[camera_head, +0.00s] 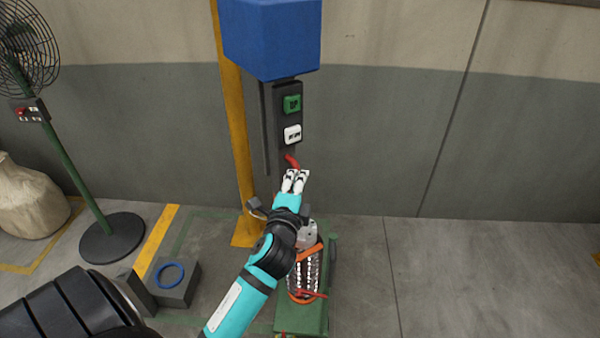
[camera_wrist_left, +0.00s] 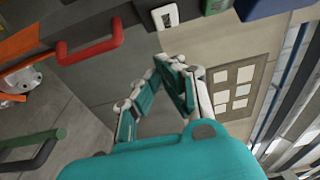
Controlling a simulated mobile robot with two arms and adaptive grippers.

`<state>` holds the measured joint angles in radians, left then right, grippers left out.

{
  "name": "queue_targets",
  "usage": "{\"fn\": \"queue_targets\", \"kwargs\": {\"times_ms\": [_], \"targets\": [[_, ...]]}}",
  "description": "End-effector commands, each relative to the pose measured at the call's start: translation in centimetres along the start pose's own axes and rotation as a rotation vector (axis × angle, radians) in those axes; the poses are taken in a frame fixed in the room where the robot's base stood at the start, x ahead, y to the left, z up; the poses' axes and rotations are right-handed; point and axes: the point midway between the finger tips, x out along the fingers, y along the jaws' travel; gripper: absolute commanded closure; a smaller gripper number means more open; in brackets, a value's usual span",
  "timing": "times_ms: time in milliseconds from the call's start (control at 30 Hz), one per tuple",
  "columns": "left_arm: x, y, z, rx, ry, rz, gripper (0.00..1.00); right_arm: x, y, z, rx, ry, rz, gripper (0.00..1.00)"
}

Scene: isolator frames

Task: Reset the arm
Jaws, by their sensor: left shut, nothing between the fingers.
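My left arm, teal with black joints, reaches up from the bottom of the head view. My left gripper (camera_head: 296,178), with white fingers, is shut and empty. It is just below a red handle (camera_head: 291,161) on the dark upright panel. In the left wrist view the closed fingers (camera_wrist_left: 170,66) meet in the middle, and the red handle (camera_wrist_left: 92,48) is to their left, apart from them. My right gripper is in neither view.
Above the handle are a white switch (camera_head: 293,135), a green switch (camera_head: 292,104) and a blue box (camera_head: 272,40). A yellow post (camera_head: 238,150) stands to the left. A green machine base (camera_head: 315,318) is under my arm. A fan stand (camera_head: 75,180) is at left; the floor at right is clear.

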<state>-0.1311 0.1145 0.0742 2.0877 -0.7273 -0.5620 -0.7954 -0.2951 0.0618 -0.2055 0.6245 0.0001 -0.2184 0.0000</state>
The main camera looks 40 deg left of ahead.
Motion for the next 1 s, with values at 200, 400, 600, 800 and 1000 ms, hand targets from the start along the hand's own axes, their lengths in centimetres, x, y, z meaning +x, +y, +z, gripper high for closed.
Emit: {"fn": "queue_targets", "kwargs": {"times_ms": [200, 400, 600, 800, 1000], "targets": [[-0.4, -0.1, 0.0, 0.000, -0.001, 0.000, 1.00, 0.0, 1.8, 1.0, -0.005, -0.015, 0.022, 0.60], [-0.4, -0.1, 0.0, 0.000, -0.001, 0.000, 1.00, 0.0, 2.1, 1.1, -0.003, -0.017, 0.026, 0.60], [-0.4, -0.1, 0.0, 0.000, -0.001, 0.000, 1.00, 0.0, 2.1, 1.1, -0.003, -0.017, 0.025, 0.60], [-0.1, 4.2, -0.8, -0.036, 0.024, 0.077, 1.00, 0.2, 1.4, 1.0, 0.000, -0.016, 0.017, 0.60], [-1.4, 17.8, -3.0, -0.175, 0.071, 0.337, 1.00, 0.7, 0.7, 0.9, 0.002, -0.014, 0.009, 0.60]]}}
